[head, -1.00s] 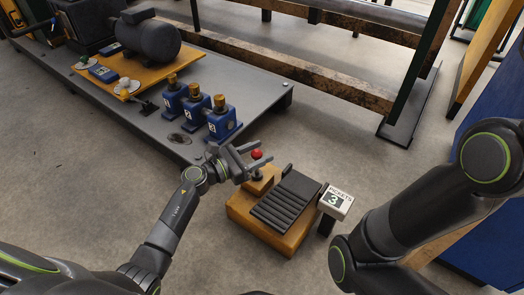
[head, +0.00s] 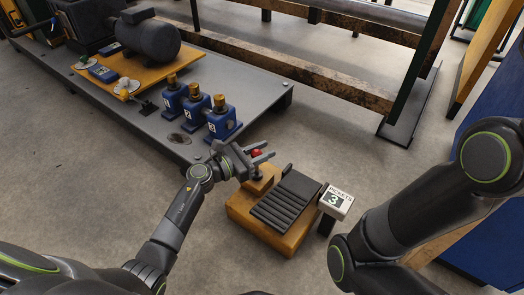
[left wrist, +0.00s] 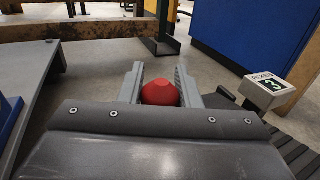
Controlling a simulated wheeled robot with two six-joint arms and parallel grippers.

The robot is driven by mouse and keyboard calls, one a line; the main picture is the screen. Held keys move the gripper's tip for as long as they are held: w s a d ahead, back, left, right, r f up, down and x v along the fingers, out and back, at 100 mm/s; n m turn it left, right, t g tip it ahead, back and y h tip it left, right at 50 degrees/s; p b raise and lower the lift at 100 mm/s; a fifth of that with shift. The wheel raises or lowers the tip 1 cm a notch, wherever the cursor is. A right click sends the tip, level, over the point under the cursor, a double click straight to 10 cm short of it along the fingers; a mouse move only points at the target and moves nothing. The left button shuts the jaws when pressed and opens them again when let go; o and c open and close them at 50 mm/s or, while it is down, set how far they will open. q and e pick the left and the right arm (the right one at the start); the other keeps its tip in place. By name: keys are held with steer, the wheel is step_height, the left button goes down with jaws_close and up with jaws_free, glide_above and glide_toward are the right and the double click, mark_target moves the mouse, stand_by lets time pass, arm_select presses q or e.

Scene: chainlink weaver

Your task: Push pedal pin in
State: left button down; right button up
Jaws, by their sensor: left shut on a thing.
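The pedal unit is a wooden base (head: 240,210) with a black ribbed pedal (head: 287,200) on the floor. The pin has a red round knob (head: 256,153) and stands on a small wooden block (head: 262,180) at the pedal's left side. My left gripper (head: 262,156) is at the knob, with its fingers on either side of it. In the left wrist view the red knob (left wrist: 160,92) sits between the two fingers, which are shut on it. The pin's shaft is mostly hidden. My right arm shows at the right, but its gripper is out of view.
A sign reading "PICKETS 3" (head: 336,201) stands at the pedal's right. A grey platform (head: 262,98) with several blue numbered units (head: 222,124) lies behind to the left. A rusty beam (head: 330,80) runs behind.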

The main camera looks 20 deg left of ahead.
arm_select(q)
steer(key=shift+f+b, duration=2.25)
steer(key=shift+f, duration=0.3)
steer(key=shift+s, duration=0.1)
steer(key=c, duration=1.1)
jaws_free()
steer(key=shift+f, duration=0.1)
steer(key=shift+a, duration=0.1)
